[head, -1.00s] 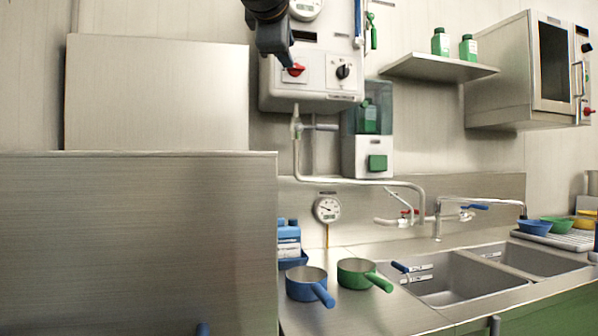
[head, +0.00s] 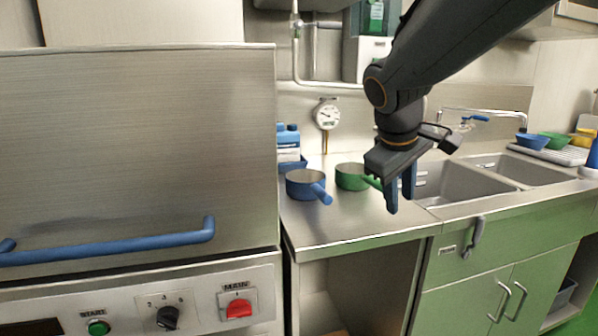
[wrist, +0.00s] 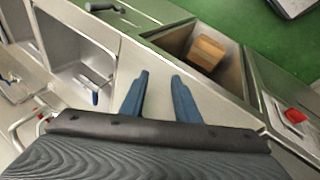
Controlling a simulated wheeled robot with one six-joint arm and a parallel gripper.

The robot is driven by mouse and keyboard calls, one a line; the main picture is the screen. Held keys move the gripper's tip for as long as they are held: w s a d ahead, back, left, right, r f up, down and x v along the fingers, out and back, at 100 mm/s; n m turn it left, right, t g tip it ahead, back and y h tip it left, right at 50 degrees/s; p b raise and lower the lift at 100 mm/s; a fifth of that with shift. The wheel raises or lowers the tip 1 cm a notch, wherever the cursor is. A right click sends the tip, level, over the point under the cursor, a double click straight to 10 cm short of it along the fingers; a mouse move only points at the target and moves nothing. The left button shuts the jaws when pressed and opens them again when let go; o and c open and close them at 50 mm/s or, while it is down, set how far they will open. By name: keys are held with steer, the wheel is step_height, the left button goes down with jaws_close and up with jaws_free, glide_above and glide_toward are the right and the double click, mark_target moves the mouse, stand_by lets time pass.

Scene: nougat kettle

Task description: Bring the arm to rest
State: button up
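My arm reaches in from the upper right of the head view. My gripper (head: 402,190) hangs pointing down over the steel counter, in front of the sink's left basin. Its two blue fingers also show in the wrist view (wrist: 158,90), spread apart with nothing between them. The gripper is open and empty, apart from the counter (head: 345,225). Behind it to the left are a green pot (head: 352,177), its handle partly hidden by the gripper, and a blue pot (head: 304,184).
A steel machine with a blue bar handle (head: 110,248) and a red main switch (head: 238,308) stands left. A double sink (head: 450,190) lies right. Under the counter is an open bay with a brown box (wrist: 206,53). Green floor (wrist: 240,25) lies in front.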

steer(key=s+d+f+m+g+y, duration=0.2)
steer(key=s+f+m, duration=0.2)
steer(key=s+f, duration=0.45)
steer(key=s+d+f+m+g+y, duration=0.1)
steer(key=s+d+f+m+g, duration=0.2)
steer(key=s+f, duration=0.6)
steer(key=s+a+r+p, duration=0.1)
steer(key=a+r+p, duration=0.4)
steer(key=p, duration=0.3)
steer(key=shift+s+a+r+n, duration=0.3)
steer(key=shift+s+a+r, duration=0.1)
steer(key=shift+a, duration=0.1)
